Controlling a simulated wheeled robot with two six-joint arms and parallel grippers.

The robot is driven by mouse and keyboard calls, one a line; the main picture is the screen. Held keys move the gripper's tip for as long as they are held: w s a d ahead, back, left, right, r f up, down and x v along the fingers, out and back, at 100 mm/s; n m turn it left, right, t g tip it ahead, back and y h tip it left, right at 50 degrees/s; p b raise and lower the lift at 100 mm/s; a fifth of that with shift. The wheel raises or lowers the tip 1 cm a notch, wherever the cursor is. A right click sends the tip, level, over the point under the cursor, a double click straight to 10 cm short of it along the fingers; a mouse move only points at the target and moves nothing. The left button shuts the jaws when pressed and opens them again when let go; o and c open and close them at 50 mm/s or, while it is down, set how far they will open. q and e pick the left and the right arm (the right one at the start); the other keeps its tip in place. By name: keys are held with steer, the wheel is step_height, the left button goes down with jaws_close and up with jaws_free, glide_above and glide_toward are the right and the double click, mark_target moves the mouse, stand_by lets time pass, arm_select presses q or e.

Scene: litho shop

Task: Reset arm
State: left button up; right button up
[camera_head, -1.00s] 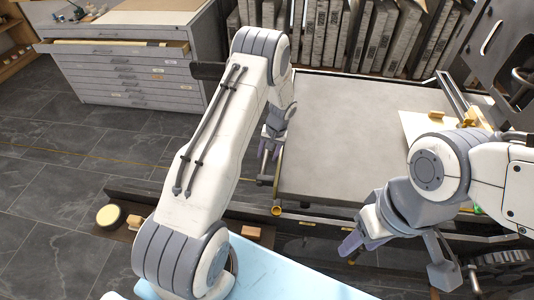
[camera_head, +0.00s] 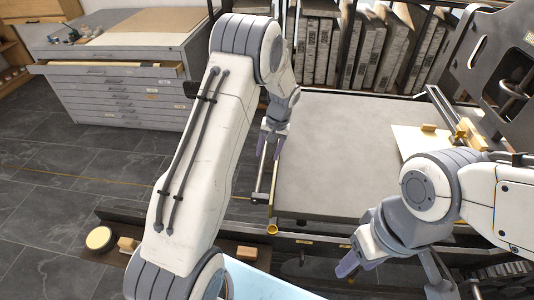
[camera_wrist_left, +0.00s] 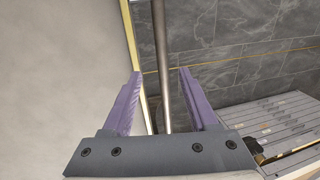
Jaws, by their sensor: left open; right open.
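My left gripper (camera_head: 275,147) hangs at the left edge of the press bed (camera_head: 345,150) in the head view, with my white left arm reaching over from the lower left. In the left wrist view its two purple fingers (camera_wrist_left: 161,90) are apart, with nothing between them but a metal rail behind and floor. My right gripper (camera_head: 350,262) is near the front edge of the bed at the lower right. One purple finger shows clearly; the rest is partly hidden by its wrist. I see nothing held in it.
A grey flat-file cabinet (camera_head: 125,100) with its top drawer open stands at the back left. Upright slabs (camera_head: 345,50) line a rack behind the bed. A pale sheet with wooden blocks (camera_head: 428,128) lies at the bed's right.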

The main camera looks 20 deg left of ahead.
arm_select(q)
steer(key=s+d+r+m+h, duration=0.1)
steer(key=s+d+r+m, duration=0.1)
steer(key=s+d+r, duration=0.4)
steer(key=s+d+r+m, duration=0.2)
steer(key=s+d+r, duration=0.3)
steer(key=d, duration=0.4)
steer(key=s+d+r+m, duration=0.1)
steer(key=s+d+m, duration=0.1)
steer(key=s, duration=0.5)
steer(key=s+d+r+m+h, duration=0.1)
steer(key=s+r+m, duration=0.1)
steer(key=s, duration=0.5)
steer(key=s+d+r+m+h, duration=0.1)
steer(key=s+d+r+m, duration=0.1)
steer(key=s, duration=0.5)
steer(key=shift+s+d+r+m+t, duration=0.2)
steer(key=shift+s+d+m+t, duration=0.1)
steer(key=shift+c, duration=0.2)
